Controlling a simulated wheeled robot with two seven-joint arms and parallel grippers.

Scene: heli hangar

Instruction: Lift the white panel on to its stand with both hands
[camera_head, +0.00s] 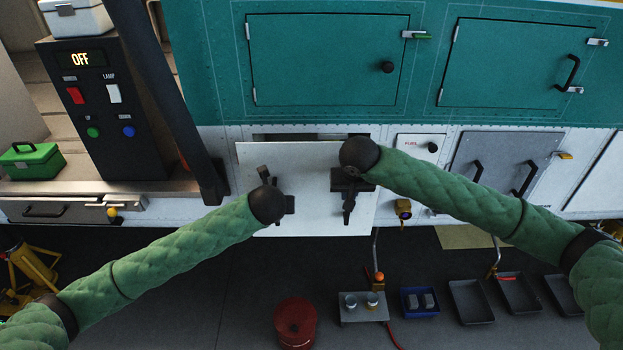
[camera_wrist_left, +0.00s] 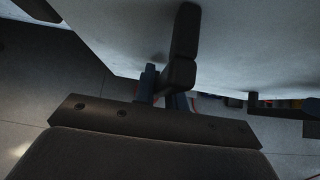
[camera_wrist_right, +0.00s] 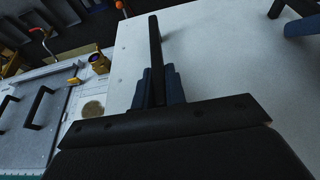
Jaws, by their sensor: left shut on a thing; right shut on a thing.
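The white panel (camera_head: 312,215) is held upright, or nearly so, in front of the white lower wall of the vehicle. It has two dark handles. My left gripper (camera_head: 272,188) is shut on its left handle, which also shows between the fingers in the left wrist view (camera_wrist_left: 182,45). My right gripper (camera_head: 347,184) is shut on its right handle, seen in the right wrist view (camera_wrist_right: 155,50). The panel's lower edge hangs above the dark floor. I cannot make out the stand in any view.
A dark opening (camera_head: 290,137) shows just above the panel. A control console (camera_head: 115,125) with an OFF display stands left. On the floor are a red drum (camera_head: 295,323), a blue bin (camera_head: 419,301) and several dark trays (camera_head: 471,302). A yellow valve (camera_head: 403,209) sits right of the panel.

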